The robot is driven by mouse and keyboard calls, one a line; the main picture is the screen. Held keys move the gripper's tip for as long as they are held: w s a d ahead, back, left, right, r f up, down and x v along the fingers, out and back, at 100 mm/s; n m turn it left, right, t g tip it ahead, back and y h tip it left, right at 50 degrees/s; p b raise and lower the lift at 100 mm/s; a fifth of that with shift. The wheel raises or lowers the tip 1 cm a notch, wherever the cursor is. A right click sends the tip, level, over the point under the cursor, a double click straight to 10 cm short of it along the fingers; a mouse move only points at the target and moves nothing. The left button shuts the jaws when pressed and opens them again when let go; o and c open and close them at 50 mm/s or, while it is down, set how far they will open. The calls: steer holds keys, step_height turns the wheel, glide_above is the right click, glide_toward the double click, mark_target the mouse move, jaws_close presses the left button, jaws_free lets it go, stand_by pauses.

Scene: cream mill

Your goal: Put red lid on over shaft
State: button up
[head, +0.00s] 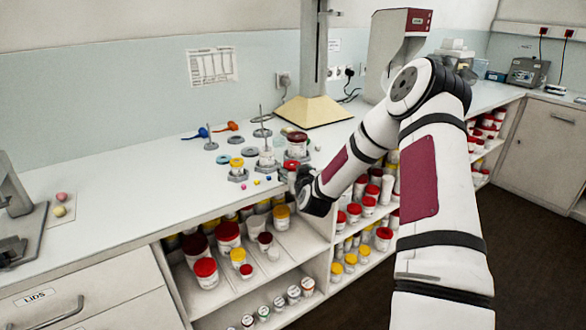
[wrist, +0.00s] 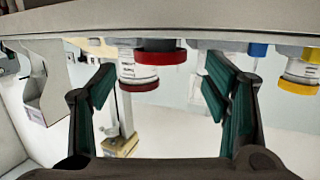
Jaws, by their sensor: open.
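A red lid (head: 291,164) sits low at the front of the counter group, just left of my gripper (head: 304,188). In the wrist view, which looks upside down, a short dark piece with a red rim (wrist: 160,57) appears between my fingers, farther off. My gripper (wrist: 165,95) is open and empty, its green-padded fingers wide apart. A white jar with a dark red top (head: 296,146) stands behind the lid. My arm partly hides the gripper in the head view.
A yellow-lidded jar (head: 237,165) stands left of the shaft; it also shows in the wrist view (wrist: 299,75). Another thin rod stands behind, among flat grey discs. Small coloured cubes lie in front. Shelves of jars (head: 228,238) are below the edge. The counter's left is mostly clear.

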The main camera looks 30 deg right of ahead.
mark_target(293, 168)
steer(key=shift+x, duration=1.6)
steer(key=c, duration=1.1)
steer(key=shift+r, duration=0.2)
steer(key=shift+r+p, duration=0.5)
steer(key=shift+r, duration=0.55)
steer(key=shift+s+a, duration=0.1)
steer(key=shift+s, duration=0.1)
